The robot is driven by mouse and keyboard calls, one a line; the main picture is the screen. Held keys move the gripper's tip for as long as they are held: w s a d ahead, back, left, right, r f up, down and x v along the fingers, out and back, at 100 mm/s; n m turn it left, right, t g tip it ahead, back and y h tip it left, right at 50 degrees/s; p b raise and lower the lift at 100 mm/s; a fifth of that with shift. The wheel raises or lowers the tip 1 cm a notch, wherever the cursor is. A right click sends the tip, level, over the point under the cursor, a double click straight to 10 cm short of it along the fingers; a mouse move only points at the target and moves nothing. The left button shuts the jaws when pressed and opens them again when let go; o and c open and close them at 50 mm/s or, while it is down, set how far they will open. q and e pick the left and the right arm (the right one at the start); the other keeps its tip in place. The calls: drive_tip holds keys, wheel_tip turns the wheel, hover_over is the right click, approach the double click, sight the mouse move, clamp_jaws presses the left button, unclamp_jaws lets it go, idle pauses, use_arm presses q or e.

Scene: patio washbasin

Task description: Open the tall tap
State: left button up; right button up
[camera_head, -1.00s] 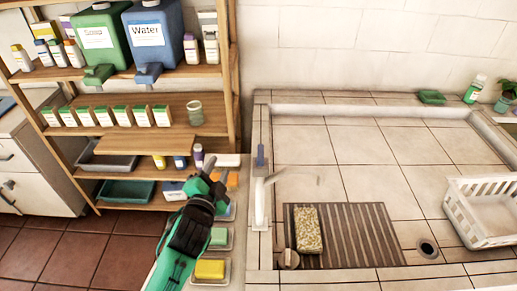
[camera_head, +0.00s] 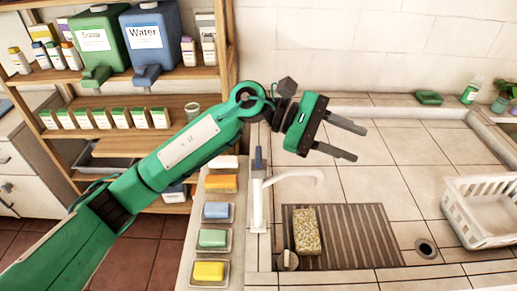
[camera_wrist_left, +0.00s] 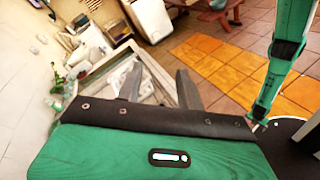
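The tall tap (camera_head: 258,195) is white with a spout curving to the right over the basin. My right gripper is not seen in the head view.
Several soaps on dishes, such as a yellow soap (camera_head: 209,271), line the ledge left of the tap. A sponge (camera_head: 307,231) lies on the ribbed drain mat (camera_head: 362,240). A white basket (camera_head: 485,212) stands at the right. Shelves (camera_head: 120,134) with dispensers stand at the left.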

use_arm(q)
wheel_tip(320, 180, down, 3)
drive_tip(key=w+a+m+t+y, duration=0.1)
drive_tip(key=w+a+m+y, duration=0.15)
drive_tip(key=y, duration=0.25)
wheel_tip(320, 180, up, 3)
drive_tip(key=m+t+y, duration=0.4)
drive_tip(key=t+y, duration=0.1)
drive_tip(key=y, duration=0.5)
hover_over(259, 153)
wheel_tip(259, 153, down, 12)
drive_tip(key=p, duration=0.5)
drive_tip(key=shift+f+p, duration=0.2)
drive_tip(key=shift+p, duration=0.1)
drive_tip(key=shift+f, duration=0.5)
drive_tip(key=shift+c, duration=0.3)
clamp_jaws()
